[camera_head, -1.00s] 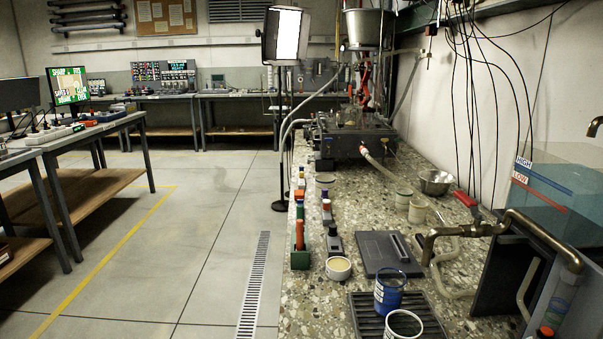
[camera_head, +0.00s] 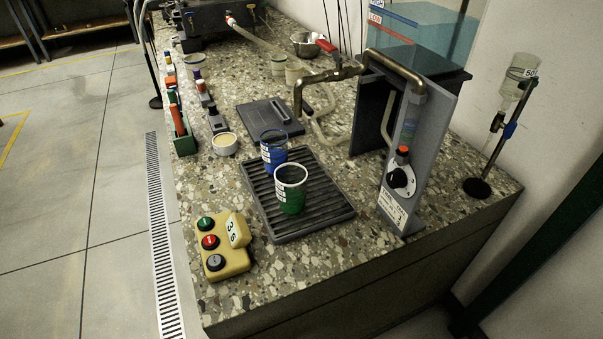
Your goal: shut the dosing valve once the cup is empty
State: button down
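A clear cup (camera_head: 519,84) with a "50" label hangs on a thin stand against the wall at the right. It looks pale and see-through; I cannot tell how much liquid is in it. My gripper is not in view.
A grey panel with a black knob (camera_head: 401,179) stands left of the stand. A white-rimmed green cup (camera_head: 290,196) and a blue cup (camera_head: 273,152) stand on a slatted grate (camera_head: 321,218). A yellow button box (camera_head: 226,262) sits at the front left. A brass tap (camera_head: 330,76) reaches over the bench.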

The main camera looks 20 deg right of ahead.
aim_at(509, 129)
jog(key=k+j+z, duration=0.1)
jog(key=z, duration=0.5)
jog(key=i+z, duration=0.1)
jog(key=z, duration=0.95)
